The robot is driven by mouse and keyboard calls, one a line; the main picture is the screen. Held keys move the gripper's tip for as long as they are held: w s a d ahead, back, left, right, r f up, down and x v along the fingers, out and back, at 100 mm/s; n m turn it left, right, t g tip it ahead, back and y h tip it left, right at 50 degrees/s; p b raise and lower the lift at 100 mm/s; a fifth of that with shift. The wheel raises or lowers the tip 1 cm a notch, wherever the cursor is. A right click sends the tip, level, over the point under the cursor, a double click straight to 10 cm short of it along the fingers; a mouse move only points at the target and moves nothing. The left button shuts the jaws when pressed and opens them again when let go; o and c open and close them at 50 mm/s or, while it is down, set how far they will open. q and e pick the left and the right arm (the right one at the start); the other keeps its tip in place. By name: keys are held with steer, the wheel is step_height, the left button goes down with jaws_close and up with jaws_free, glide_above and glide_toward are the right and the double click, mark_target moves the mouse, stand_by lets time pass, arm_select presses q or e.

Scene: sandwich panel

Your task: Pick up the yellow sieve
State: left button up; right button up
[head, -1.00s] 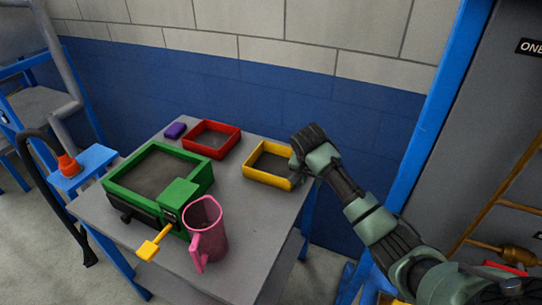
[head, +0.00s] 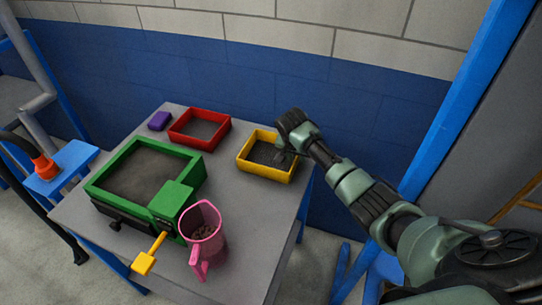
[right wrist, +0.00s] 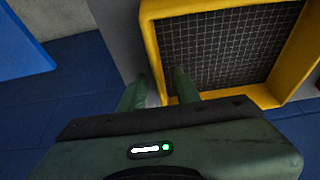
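The yellow sieve (head: 265,172) is a square frame with dark mesh and lies flat on the grey table near its right back edge. It also shows large in the right wrist view (right wrist: 152,48). My right gripper (head: 281,153) is at the sieve's right side, reaching over from the right. In the right wrist view my two green fingers (right wrist: 161,76) stand apart, one on each side of a yellow wall, with gaps showing beside it. My left gripper is not in view.
A red sieve (head: 172,136) and a purple block (head: 159,121) lie left of the yellow one. A green-framed machine (head: 110,176) with a yellow lever (head: 144,263) and a pink jug (head: 203,238) stand nearer. The grey table (head: 232,275) is bare at front right.

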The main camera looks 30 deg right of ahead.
steer(key=c, duration=0.5)
jaws_close()
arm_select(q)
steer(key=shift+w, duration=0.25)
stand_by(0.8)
